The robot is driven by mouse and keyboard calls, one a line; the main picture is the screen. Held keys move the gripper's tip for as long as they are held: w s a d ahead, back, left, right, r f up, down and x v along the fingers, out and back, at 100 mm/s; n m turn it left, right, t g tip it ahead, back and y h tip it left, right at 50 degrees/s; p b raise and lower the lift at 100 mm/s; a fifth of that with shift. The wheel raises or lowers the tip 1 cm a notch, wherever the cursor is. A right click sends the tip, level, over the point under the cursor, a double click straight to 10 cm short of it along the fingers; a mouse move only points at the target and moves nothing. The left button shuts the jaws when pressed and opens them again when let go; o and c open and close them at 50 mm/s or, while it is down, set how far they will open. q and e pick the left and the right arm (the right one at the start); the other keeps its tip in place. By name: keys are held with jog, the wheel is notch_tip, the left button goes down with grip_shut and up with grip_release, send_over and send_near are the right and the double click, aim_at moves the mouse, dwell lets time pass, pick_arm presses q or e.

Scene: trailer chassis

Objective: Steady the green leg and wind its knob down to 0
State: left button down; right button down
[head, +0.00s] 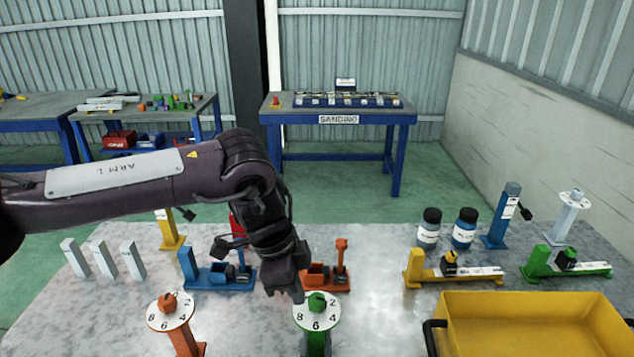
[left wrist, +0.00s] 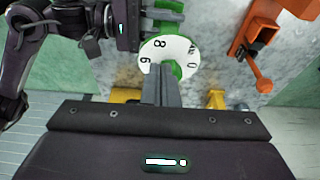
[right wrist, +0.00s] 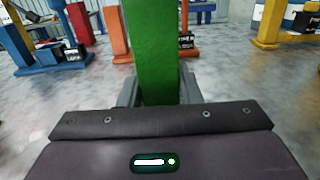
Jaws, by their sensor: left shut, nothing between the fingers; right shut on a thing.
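The green leg (head: 318,344) stands upright at the near edge of the table, with a white numbered dial (head: 303,322) and a green knob (head: 317,300) on top. My left gripper (head: 288,292) is shut and empty, pointing down just beside the knob. In the left wrist view its closed fingers (left wrist: 160,90) overlap the dial (left wrist: 168,50) and hide part of the knob; I cannot tell whether they touch. The knob's exact setting is unclear. My right gripper (right wrist: 158,92) is shut on the green leg's post (right wrist: 150,45), below the dial. It is out of the head view.
An orange leg with a dial (head: 171,310) stands to the left. Blue (head: 205,277) and orange (head: 325,280) fixtures sit just behind. A yellow bin (head: 530,325) fills the near right. Two bottles (head: 429,228) stand farther back. The table between the green leg and bin is clear.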

pick_arm(q)
jog(key=shift+d+v, duration=0.25)
jog(key=shift+v, duration=0.7)
jog(key=shift+d+v, duration=0.2)
jog(key=shift+v, duration=0.75)
jog(key=shift+r, duration=0.1)
jog(key=shift+w+a+f+h, duration=0.1)
jog(key=shift+w+f+h, duration=0.4)
jog(key=shift+f, duration=0.55)
jog(key=shift+w+a+f+h, duration=0.1)
jog(key=shift+w+f+h, duration=0.35)
jog(key=shift+f, duration=0.6)
jog(key=shift+w+a+f+h, duration=0.1)
jog(key=shift+w+f+h, duration=0.4)
jog(key=shift+f, duration=0.55)
jog(key=shift+s+d, duration=0.2)
jog(key=shift+d, duration=0.15)
jog(key=shift+s, duration=0.9)
